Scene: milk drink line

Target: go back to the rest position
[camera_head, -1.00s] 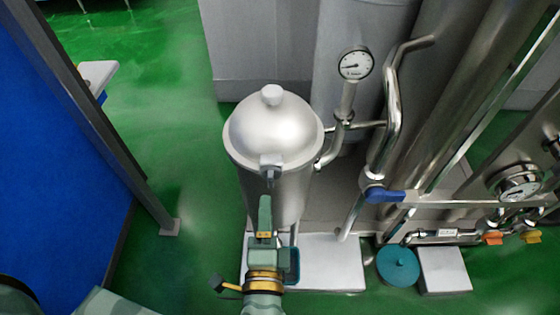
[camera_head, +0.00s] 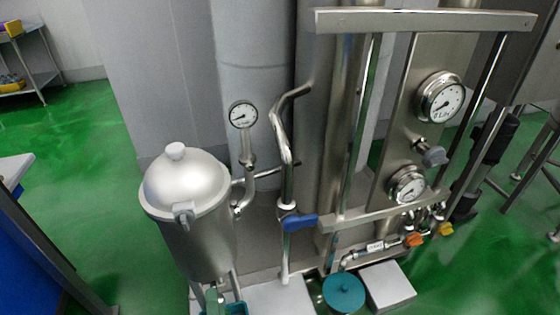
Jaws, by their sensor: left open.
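Most of my left arm is out of the picture. The vessel's lid (camera_head: 185,182) sits on top, with a latch (camera_head: 183,214) at its front. The gripper appears apart from the latch. My right gripper is out of view.
A steel pipe frame with a blue-handled valve (camera_head: 298,221) and gauges (camera_head: 440,98) stands right of the vessel. A teal round lid (camera_head: 343,292) and a white block (camera_head: 387,286) lie on the floor. Green floor (camera_head: 90,165) is free at the left.

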